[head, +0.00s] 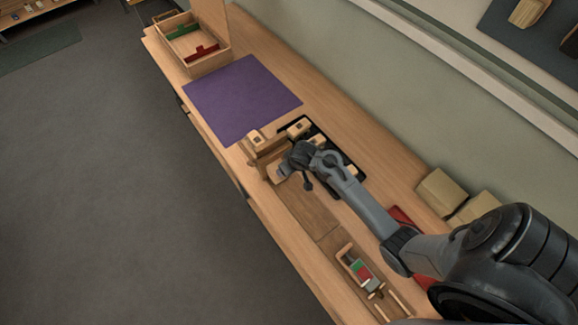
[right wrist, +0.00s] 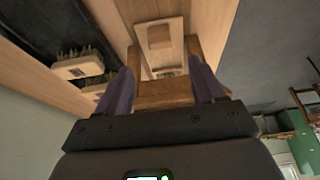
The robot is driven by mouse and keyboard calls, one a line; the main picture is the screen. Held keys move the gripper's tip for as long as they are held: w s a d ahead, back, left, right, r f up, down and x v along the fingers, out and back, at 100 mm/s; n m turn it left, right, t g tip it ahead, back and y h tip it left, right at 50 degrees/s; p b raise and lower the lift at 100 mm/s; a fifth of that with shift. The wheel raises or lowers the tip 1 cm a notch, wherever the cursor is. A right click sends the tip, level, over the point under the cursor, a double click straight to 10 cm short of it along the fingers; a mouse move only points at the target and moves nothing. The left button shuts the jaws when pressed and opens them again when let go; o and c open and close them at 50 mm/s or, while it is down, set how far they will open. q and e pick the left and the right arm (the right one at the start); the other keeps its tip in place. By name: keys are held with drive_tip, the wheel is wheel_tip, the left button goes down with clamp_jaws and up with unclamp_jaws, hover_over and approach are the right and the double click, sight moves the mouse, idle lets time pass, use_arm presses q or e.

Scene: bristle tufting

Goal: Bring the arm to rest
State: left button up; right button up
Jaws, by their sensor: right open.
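My right arm reaches in from the lower right in the head view. Its gripper (head: 284,171) is at the wooden fixture (head: 262,150) on the bench. In the right wrist view the two dark fingers (right wrist: 162,75) stand wide apart. The wooden fixture (right wrist: 165,97) shows between and beyond them, and I cannot tell whether they touch it. Brush blocks with bristle tufts (right wrist: 78,66) lie on a black tray (head: 352,178), which my arm partly covers. My left gripper is in neither view.
A purple mat (head: 240,97) lies beyond the fixture. A wooden box with green and red pieces (head: 192,46) stands at the far end. A small wooden tray (head: 349,260) is at the near end. Tan blocks (head: 440,190) stand by the wall. The bench edge drops to grey floor.

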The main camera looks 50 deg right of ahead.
idle(0.3)
drive_tip(key=shift+n+g, duration=0.3)
drive_tip(key=shift+g, duration=0.5)
drive_tip(key=s+a+f, duration=0.1)
drive_tip(key=s+f, duration=0.1)
drive_tip(key=s, duration=0.1)
drive_tip(key=s+a+f, duration=0.1)
drive_tip(key=s+f, duration=0.1)
drive_tip(key=s, duration=0.1)
drive_tip(key=s+f, duration=0.2)
drive_tip(key=s, duration=0.1)
drive_tip(key=shift+s+a, duration=0.15)
drive_tip(key=shift+a, duration=0.25)
drive_tip(key=s+a, duration=0.2)
drive_tip(key=s, duration=0.1)
drive_tip(key=shift+s+a+r, duration=0.15)
drive_tip(key=shift+r, duration=0.05)
drive_tip(key=s+a+r+n, duration=0.2)
drive_tip(key=s+a+r, duration=0.7)
drive_tip(key=r, duration=0.4)
wheel_tip(320, 180, up, 18)
drive_tip(key=n+y+p, duration=0.1)
drive_tip(key=p, duration=1.1)
drive_tip(key=shift+a+t+p, duration=0.3)
drive_tip(key=shift+a, duration=0.05)
